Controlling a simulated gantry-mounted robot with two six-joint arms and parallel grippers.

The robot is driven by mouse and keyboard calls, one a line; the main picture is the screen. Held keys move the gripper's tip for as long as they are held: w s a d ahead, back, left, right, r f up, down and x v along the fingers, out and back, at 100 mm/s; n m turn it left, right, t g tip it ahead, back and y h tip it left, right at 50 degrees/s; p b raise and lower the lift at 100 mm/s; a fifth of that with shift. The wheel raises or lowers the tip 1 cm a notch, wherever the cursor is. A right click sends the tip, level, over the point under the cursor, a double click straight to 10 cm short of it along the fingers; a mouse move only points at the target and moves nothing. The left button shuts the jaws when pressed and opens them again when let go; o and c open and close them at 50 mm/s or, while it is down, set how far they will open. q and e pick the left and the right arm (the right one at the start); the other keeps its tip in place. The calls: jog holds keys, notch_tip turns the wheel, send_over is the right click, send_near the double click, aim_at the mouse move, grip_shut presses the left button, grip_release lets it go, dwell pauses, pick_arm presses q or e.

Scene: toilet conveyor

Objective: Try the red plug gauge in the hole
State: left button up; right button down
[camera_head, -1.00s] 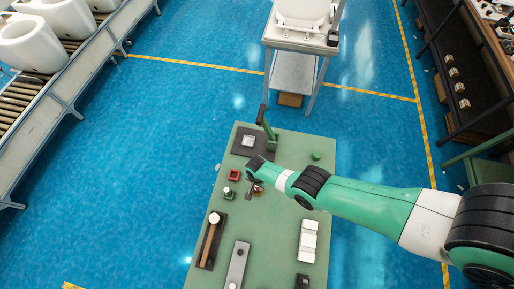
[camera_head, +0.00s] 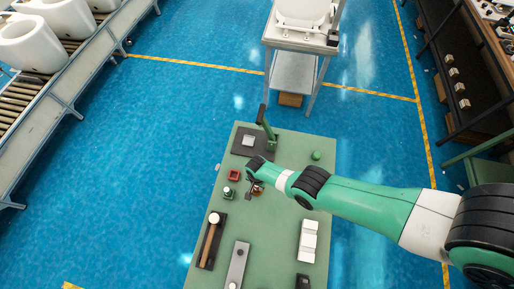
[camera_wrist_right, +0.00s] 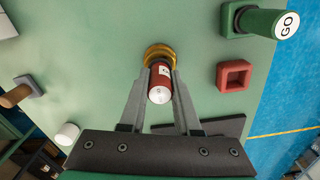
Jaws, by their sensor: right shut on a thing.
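My right gripper (camera_wrist_right: 160,84) is shut on the red plug gauge (camera_wrist_right: 160,85), whose pale round end faces the wrist camera. In the right wrist view a brass ring (camera_wrist_right: 159,52) shows just beyond the gauge, around its far end. I cannot tell whether the gauge's tip is inside it. In the head view the right gripper (camera_head: 257,187) is low over the green table, and the gauge is too small to make out clearly. An empty red square holder (camera_wrist_right: 234,75) is to the right. My left gripper is not in view.
A green gauge marked GO (camera_wrist_right: 272,23) stands in a green square holder. On the green table (camera_head: 275,215) are a hammer (camera_head: 210,240), a grey block (camera_head: 237,265), white blocks (camera_head: 308,240), and a black plate (camera_head: 240,150) with a lever at the far end.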

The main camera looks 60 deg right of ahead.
jog(key=shift+r, duration=0.1)
jog(key=shift+r+p, duration=2.3)
jog(key=shift+p, duration=0.05)
